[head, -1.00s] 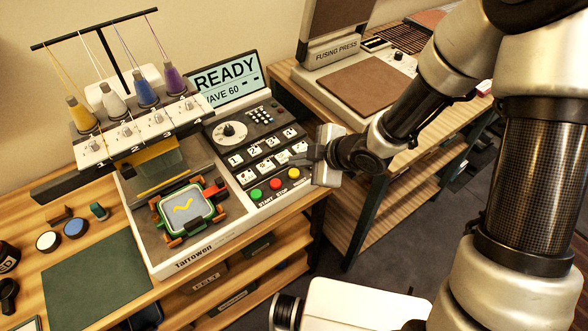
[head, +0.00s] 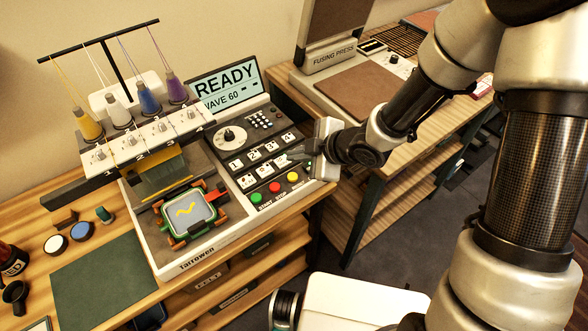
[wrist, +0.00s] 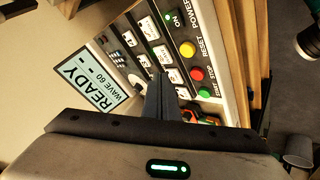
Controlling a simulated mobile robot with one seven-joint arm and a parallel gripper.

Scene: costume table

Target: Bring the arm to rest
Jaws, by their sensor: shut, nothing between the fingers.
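My gripper (head: 288,157) is shut and empty. It is above the right side of the embroidery machine's control panel (head: 262,165), pointing left across the number keys. In the wrist view my shut fingers (wrist: 161,82) are in front of the keys, with the green, red and yellow buttons (wrist: 196,74) beside them. I cannot tell whether the fingertips touch the panel. The machine's screen (head: 226,83) reads READY and WAVE 60. A hoop (head: 190,213) with a yellow wavy line on grey cloth sits at the machine's front. A green light shows by ON in the wrist view.
The fusing press (head: 352,88) stands on a second wooden table at the back right, behind my arm. Four-colour thread cones top the machine at left. A green mat (head: 103,277) lies at the front left. Open floor shows between the tables.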

